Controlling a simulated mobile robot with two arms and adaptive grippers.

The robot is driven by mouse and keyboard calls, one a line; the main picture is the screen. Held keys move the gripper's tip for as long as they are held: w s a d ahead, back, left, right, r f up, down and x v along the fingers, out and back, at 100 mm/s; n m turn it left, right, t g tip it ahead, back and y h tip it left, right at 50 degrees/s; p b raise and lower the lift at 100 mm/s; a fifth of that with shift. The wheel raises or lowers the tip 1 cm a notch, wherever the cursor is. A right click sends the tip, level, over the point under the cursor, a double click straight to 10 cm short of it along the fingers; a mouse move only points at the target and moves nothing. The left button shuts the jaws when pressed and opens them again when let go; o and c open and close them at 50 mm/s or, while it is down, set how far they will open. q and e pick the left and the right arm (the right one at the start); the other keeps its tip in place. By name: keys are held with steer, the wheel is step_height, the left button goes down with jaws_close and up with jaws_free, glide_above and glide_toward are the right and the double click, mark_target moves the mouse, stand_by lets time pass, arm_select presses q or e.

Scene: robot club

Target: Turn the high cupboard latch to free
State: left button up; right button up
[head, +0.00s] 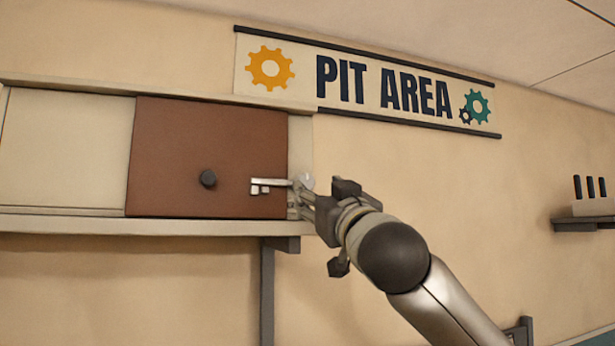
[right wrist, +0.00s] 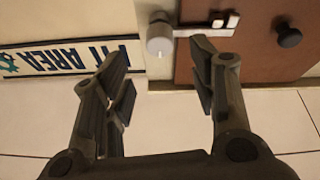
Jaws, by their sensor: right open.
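The high cupboard has a brown door (head: 165,150) with a round black knob (head: 208,178). Its latch (head: 270,185) is a pale bar lying level across the door's right edge, with a small white end piece. In the right wrist view the latch shows a grey round turning knob (right wrist: 160,40) on the pale frame, with the bar reaching over the door (right wrist: 250,55). My right gripper (head: 310,194) is at the latch's pivot end and partly hides it. In the wrist view its fingers (right wrist: 162,78) are apart, with the grey knob beyond the gap. My left gripper is not in view.
A pale shelf edge (head: 60,225) runs under the cupboard, with a dark bracket (head: 267,285) below. A "PIT AREA" sign (head: 365,80) hangs on the wall above right. A small dark shelf (head: 585,224) is at far right. The wall between is clear.

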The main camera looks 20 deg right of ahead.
mark_target(307, 183)
steer(key=p+x, duration=0.1)
steer(key=x, duration=0.2)
steer(key=p+x, duration=0.2)
steer(key=x, duration=0.1)
steer(key=shift+s+r, duration=0.15)
steer(key=shift+r, duration=0.05)
steer(key=shift+p+x, duration=0.65)
steer(key=shift+x, duration=0.3)
steer(key=shift+f, duration=0.25)
steer(key=shift+c, duration=0.3)
jaws_close()
